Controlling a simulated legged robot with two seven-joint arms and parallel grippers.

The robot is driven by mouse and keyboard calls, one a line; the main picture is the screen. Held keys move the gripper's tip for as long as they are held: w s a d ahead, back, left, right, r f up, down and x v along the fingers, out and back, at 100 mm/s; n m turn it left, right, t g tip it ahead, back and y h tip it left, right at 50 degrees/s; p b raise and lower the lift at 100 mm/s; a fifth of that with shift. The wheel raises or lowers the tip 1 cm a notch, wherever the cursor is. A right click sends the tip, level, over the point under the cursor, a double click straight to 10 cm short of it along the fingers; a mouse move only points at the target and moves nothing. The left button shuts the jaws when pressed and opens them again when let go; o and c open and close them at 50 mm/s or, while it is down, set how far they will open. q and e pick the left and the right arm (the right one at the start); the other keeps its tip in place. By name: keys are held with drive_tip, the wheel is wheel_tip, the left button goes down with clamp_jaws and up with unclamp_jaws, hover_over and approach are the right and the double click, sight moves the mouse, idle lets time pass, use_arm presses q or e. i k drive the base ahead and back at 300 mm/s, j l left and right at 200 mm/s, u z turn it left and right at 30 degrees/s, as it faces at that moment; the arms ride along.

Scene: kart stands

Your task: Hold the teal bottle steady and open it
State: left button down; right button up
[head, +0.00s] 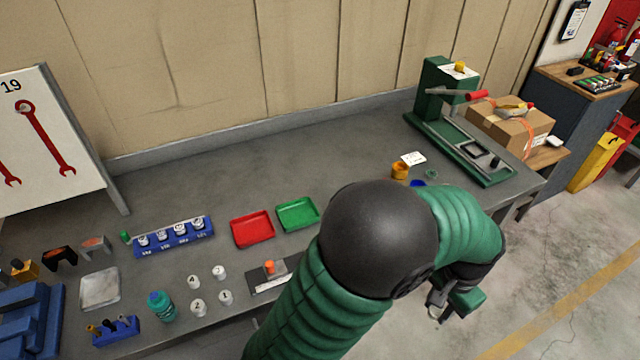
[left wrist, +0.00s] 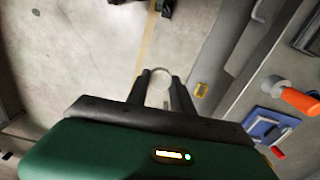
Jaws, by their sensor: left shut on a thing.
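The teal bottle (head: 161,307) stands upright near the front edge of the grey bench in the head view, with its cap on top. It is not in the left wrist view. My left gripper (head: 437,308) is far to the right of the bottle, out beyond the bench's front edge and over the floor. My right gripper is in neither view.
Numbered white pots (head: 198,309) and a blue tool holder (head: 116,331) stand close beside the bottle. Behind are a blue rack (head: 174,238), a red tray (head: 252,230) and a green tray (head: 297,214). A green press (head: 438,100) stands at the bench's far right.

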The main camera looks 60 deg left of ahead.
sight(159, 302)
drive_tip(key=i+j+u, duration=0.1)
drive_tip(key=i+u, duration=0.2)
drive_tip(key=u, duration=0.2)
drive_tip(key=i+u, duration=0.3)
drive_tip(key=u, duration=0.2)
drive_tip(key=i+l+u, duration=0.2)
drive_tip(key=u, duration=0.3)
drive_tip(key=i+j+u, duration=0.1)
drive_tip(key=i+u, duration=0.3)
drive_tip(key=i+j+u, duration=0.1)
drive_tip(key=u, duration=0.3)
drive_tip(key=i+l, duration=0.05)
drive_tip(key=i, duration=0.05)
